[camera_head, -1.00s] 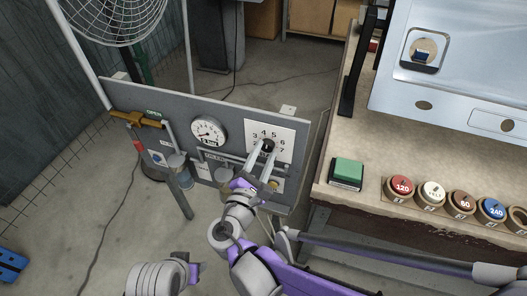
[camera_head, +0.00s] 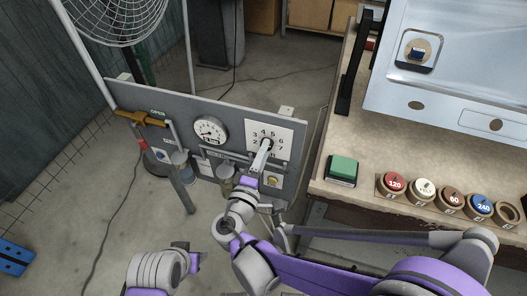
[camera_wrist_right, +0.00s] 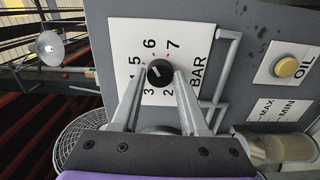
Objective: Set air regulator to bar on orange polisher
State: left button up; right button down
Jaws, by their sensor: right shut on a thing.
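The regulator's black knob (camera_head: 267,144) sits on a white dial plate (camera_head: 285,133) with numbers, on a grey panel. In the right wrist view the knob (camera_wrist_right: 160,73) is surrounded by numbers up to 7, with BAR at the side. My right gripper (camera_head: 263,150) is shut on the knob, one finger on each side in the right wrist view (camera_wrist_right: 160,80). Its white pointer is too small to read for certain. A round white pressure gauge (camera_head: 211,131) is left of the dial; its reading is unclear.
An orange-brown valve handle (camera_head: 139,118) is at the panel's upper left. A yellow OIL button (camera_wrist_right: 286,67) is beside the dial. A workbench (camera_head: 330,200) on the right holds a green block (camera_head: 343,168) and several coloured discs. A wire fan (camera_head: 112,22) stands behind.

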pick_arm(q)
jog(key=shift+r, duration=0.2)
pick_arm(e)
jog(key=shift+m, duration=0.8)
jog(key=shift+c, duration=2.1)
grip_release()
jog(key=shift+w, duration=0.1)
